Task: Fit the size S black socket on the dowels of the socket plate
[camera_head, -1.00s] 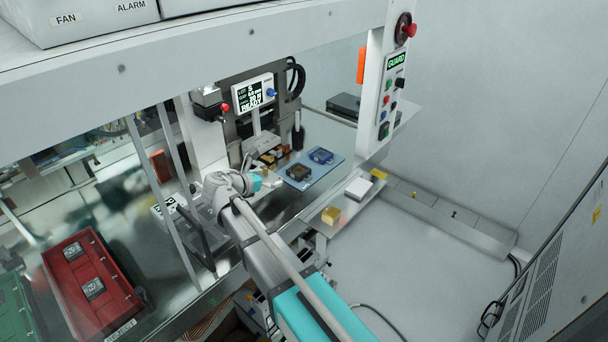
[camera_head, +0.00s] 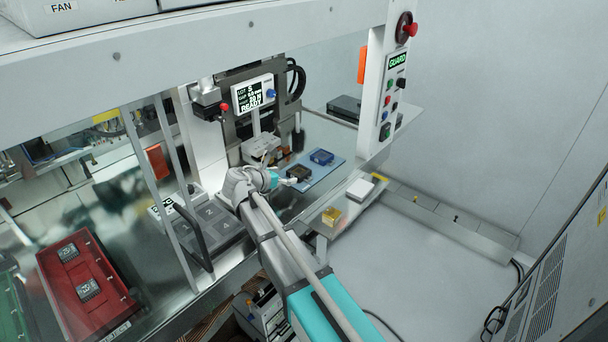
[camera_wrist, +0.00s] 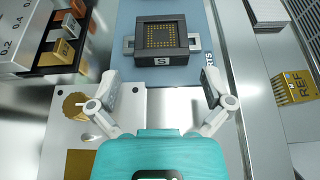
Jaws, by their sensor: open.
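The black socket (camera_wrist: 180,59) has a white S label and a gold-dotted centre. It lies on a blue mat (camera_wrist: 201,25) in the wrist view; in the head view, it (camera_head: 298,171) is partly behind my gripper. My gripper (camera_wrist: 161,86) is open and empty, its fingers spread on the near side of the socket, apart from it. In the head view, my gripper (camera_head: 288,183) is at the mat's near left edge. A pale plate (camera_wrist: 126,110) with small dark holes lies below my gripper, partly hidden by it. I cannot make out the dowels.
A dark tray (camera_wrist: 52,70) with gold blocks stands left of the mat. A gold REF block (camera_wrist: 291,87) stands at right. A guard post (camera_head: 385,95) rises right of the bench.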

